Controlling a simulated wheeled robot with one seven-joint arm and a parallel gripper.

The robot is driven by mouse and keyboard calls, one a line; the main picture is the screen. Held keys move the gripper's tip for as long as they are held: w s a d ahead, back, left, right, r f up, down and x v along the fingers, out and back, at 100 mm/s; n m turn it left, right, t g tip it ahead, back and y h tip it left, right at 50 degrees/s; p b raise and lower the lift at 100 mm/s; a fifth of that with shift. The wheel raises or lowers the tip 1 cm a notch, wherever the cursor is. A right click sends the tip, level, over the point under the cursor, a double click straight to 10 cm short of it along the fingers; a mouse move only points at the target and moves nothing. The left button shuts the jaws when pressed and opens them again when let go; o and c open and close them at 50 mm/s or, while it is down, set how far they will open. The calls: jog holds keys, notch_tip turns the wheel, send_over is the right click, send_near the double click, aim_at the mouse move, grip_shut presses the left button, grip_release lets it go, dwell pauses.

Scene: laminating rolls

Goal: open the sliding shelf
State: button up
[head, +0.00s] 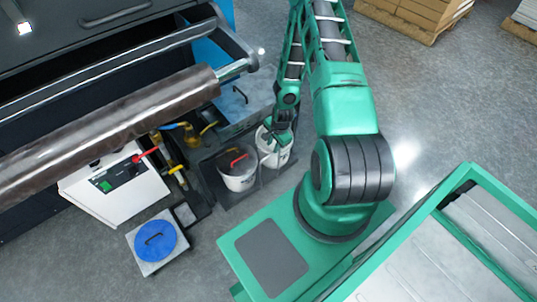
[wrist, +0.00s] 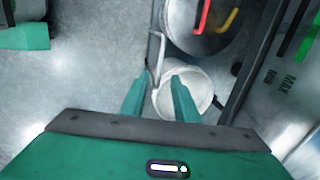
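What looks like the sliding shelf is a low dark tray (head: 213,185) under the machine, with a white bucket (head: 238,178) and a second white bucket (head: 274,157) on it. My gripper (head: 277,138) points down at the second bucket and partly hides it. In the wrist view, my gripper (wrist: 160,80) has its two green fingers apart, with nothing clearly held. The second bucket's rim (wrist: 205,98) shows behind the fingers. A thin grey bar (wrist: 158,52) runs beside the buckets and ends near the fingertips; I cannot tell whether it is a handle or touches the fingers.
A large metal roller (head: 110,125) and a thinner bar (head: 120,68) cross above the dark machine. A white control box (head: 115,185) and a blue-lidded container (head: 153,242) stand left of the shelf. Pallets with boxes (head: 420,12) are far right. Grey floor between is clear.

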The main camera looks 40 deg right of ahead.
aim_at(270, 155)
jog(key=f, duration=0.2)
jog(key=w+f, duration=0.1)
jog(key=f, duration=0.4)
jog(key=shift+w+f, duration=0.3)
jog(key=shift+f, duration=0.1)
